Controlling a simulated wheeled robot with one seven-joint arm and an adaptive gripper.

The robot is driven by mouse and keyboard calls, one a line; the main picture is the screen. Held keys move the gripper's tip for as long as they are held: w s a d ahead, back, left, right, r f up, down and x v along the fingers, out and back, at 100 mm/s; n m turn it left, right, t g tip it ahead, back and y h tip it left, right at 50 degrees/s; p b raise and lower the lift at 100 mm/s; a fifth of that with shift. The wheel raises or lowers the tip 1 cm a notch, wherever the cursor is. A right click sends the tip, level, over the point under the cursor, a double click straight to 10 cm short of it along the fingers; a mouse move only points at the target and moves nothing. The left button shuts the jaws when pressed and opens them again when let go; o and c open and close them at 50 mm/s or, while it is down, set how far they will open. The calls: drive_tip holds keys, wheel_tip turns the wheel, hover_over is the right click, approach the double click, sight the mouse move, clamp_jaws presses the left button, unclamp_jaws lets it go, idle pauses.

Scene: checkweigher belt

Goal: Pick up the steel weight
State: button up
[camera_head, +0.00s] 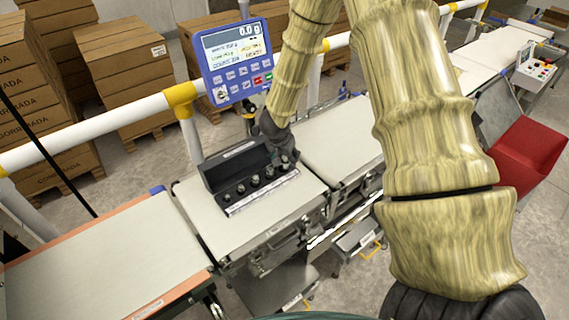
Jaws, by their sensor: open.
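Several small steel weights (255,181) stand in a row in a black case (222,176) with its lid raised at the back. The case sits on a pale weighing platform of the belt line. My gripper (285,157) is dark and small in this view, pointing down at the right end of the case, over or beside the rightmost weights. It is open. The gripper partly hides that end of the row, and I cannot tell whether its fingers touch a weight or stand around one.
A blue scale display (238,60) reading 0.0 g stands behind the case. A white rail (90,133) with yellow joints runs behind the belts. An orange-edged belt (105,265) lies at left. A red chute (527,148) is at right. Stacked cartons (125,68) stand behind the rail.

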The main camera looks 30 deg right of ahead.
drive_tip(key=shift+w+d+f, duration=0.1)
drive_tip(key=shift+d+f, duration=0.05)
drive_tip(key=shift+f, duration=0.2)
drive_tip(key=shift+c, duration=0.5)
clamp_jaws()
drive_tip(key=shift+r, duration=0.2)
